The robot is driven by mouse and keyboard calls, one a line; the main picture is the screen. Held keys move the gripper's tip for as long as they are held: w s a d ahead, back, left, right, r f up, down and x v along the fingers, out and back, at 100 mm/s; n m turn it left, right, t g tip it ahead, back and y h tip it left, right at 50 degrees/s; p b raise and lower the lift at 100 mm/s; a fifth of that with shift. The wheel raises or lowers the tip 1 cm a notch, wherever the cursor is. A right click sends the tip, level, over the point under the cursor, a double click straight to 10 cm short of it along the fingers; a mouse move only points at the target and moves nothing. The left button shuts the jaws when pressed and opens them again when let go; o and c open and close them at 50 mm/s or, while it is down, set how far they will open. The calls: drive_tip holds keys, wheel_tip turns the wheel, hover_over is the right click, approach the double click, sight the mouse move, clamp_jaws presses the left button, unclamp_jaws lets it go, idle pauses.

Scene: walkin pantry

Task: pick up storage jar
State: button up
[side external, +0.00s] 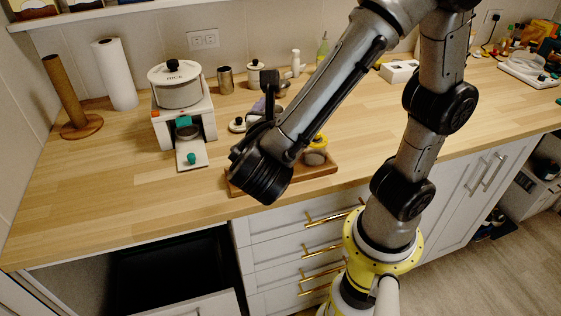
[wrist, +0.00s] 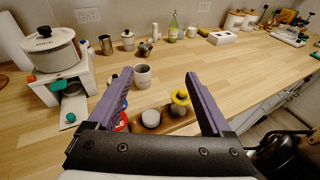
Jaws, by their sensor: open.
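Several jar-like things are in view, and I cannot tell for sure which one the task means. A jar with a yellow lid (side external: 316,152) stands on a wooden tray (side external: 322,169) near the counter's front edge. In the wrist view this jar (wrist: 180,104) is beside the right finger. A white lidded canister with a dark knob (side external: 255,76) stands by the back wall; it also shows in the wrist view (wrist: 127,41). My gripper (wrist: 159,75) is open and empty above the counter. Its purple fingers are apart, and part of it is hidden by my arm in the side view.
A grey mug (wrist: 142,76) stands beyond the fingers. A white pot (side external: 178,86) sits on a white appliance (side external: 208,112) at the left. A paper towel roll (side external: 114,75) and a wooden holder (side external: 80,110) stand farther left. The front-left counter is clear.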

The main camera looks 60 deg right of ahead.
drive_tip(key=shift+n+t, duration=0.5)
drive_tip(key=f, duration=1.9)
drive_tip(key=shift+w+a, duration=0.4)
drive_tip(key=shift+x, duration=3.45)
drive_tip(key=shift+r, duration=0.15)
clamp_jaws()
